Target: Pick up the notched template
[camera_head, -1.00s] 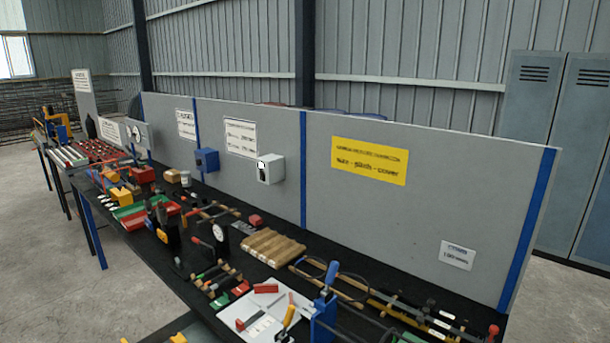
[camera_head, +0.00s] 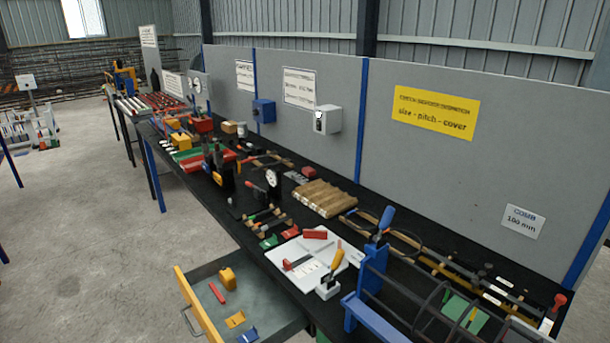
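I cannot pick out the notched template for certain. A long yellow and black strip (camera_head: 450,270) lies along the back right of the black bench, below a small card reading "COMB 100 mm" (camera_head: 522,221); its edge is too small to show notches clearly. A white board (camera_head: 316,262) with a red block, a flat grey tool and a yellow-handled tool on it lies near the bench's front. Neither of my grippers shows in the head view.
An open drawer (camera_head: 262,308) with yellow and red pieces juts out from the bench front. A blue stand (camera_head: 369,288) with dark bars is at the lower right. A grey panel (camera_head: 420,165) backs the bench. Floor is clear at left (camera_head: 85,240).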

